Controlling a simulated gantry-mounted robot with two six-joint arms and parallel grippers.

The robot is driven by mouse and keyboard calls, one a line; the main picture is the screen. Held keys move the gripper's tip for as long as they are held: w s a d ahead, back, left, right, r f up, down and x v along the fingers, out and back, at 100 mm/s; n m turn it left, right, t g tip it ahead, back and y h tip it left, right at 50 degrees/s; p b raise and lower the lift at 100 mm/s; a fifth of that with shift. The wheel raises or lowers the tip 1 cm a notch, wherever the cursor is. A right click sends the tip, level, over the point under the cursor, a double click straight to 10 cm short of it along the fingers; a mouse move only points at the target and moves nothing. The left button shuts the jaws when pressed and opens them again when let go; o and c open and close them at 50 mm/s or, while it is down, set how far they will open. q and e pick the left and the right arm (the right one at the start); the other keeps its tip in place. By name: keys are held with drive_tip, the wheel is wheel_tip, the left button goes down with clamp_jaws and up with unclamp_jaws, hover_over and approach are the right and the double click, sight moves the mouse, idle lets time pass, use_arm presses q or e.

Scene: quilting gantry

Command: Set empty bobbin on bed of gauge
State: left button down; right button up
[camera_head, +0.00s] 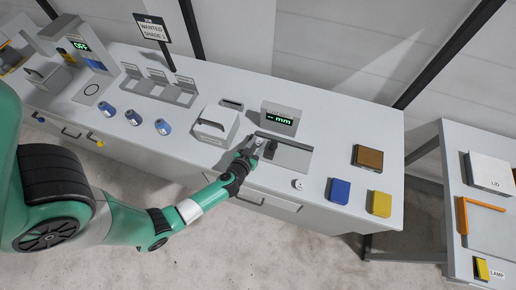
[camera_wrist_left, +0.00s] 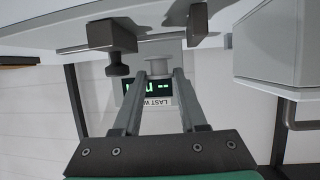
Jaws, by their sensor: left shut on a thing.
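The bobbin (camera_wrist_left: 158,68) is a small pale grey spool. In the left wrist view it sits between the fingertips of my left gripper (camera_wrist_left: 156,76), which is shut on it. In the head view my left gripper (camera_head: 250,152) is at the left end of the gauge's grey bed (camera_head: 291,157); the bobbin is hard to make out there. The gauge's display (camera_head: 282,120) stands behind the bed and reads "-- mm". Two dark gauge blocks, a left one (camera_wrist_left: 112,36) and a right one (camera_wrist_left: 198,22), show near the bobbin. I cannot tell whether the bobbin touches the bed. My right gripper is not in view.
A small white round piece (camera_head: 298,184) is at the front edge. Brown (camera_head: 368,157), blue (camera_head: 339,191) and yellow (camera_head: 380,203) blocks are on the right. Several blue spools stand left.

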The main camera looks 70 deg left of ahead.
sight(258, 147)
use_arm(q)
drive_tip(key=f+b, duration=0.3)
drive_tip(key=f, duration=0.1)
drive_tip(key=shift+w+a+f+b, duration=0.1)
drive_tip(key=shift+w+a+b, duration=0.1)
drive_tip(key=shift+b, duration=0.2)
drive_tip(key=shift+r, duration=0.2)
drive_tip(key=shift+f, duration=0.1)
drive_tip(key=c, duration=0.7)
unclamp_jaws()
drive_tip(key=shift+c, duration=0.2)
